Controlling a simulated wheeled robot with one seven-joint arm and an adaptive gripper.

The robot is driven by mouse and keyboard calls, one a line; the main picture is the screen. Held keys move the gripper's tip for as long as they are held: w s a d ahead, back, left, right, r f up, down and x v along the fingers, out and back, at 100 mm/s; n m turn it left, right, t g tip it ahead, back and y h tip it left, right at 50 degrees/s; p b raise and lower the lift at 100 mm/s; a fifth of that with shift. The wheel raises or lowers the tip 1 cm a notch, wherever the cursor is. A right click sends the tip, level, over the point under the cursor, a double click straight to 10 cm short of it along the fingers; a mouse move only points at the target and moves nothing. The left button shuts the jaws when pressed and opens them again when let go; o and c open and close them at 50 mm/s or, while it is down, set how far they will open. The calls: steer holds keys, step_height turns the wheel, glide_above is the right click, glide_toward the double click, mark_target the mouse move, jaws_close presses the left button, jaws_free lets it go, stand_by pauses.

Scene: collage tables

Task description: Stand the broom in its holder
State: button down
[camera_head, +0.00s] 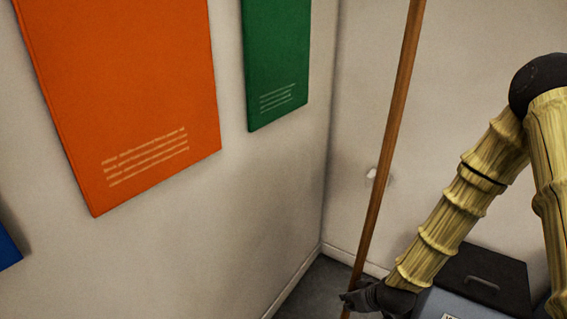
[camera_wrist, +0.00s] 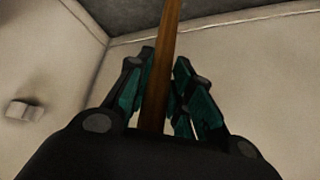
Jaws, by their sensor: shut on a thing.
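The broom shows as a long, thin wooden stick (camera_head: 393,110), leaning slightly with its top to the right. It runs out of the top of the head view, and its bristle end is not visible. My gripper (camera_head: 353,297) is shut around the stick low in the head view. In the wrist view the stick (camera_wrist: 162,70) passes between the two fingers of my gripper (camera_wrist: 157,78). A small white fitting (camera_head: 374,176) on the wall behind the stick may be the holder. It also shows at the left of the wrist view (camera_wrist: 24,110), apart from the stick.
A dark-topped box with a handle (camera_head: 485,280) stands at the lower right beneath my arm. An orange panel (camera_head: 130,95) and a green panel (camera_head: 276,60) hang on the left wall. The grey floor (camera_head: 318,290) is bare near the room corner.

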mark_target(349, 288)
step_height(349, 288, up, 9)
steer(key=s+a+m+h+p, duration=0.2)
steer(key=a+m+p, duration=0.1)
steer(key=m+p, duration=0.1)
steer(key=shift+s+f+t+h+p, duration=0.2)
steer(key=shift+t+h+p, duration=0.1)
steer(key=shift+p, duration=0.6)
steer(key=shift+w+d, duration=0.1)
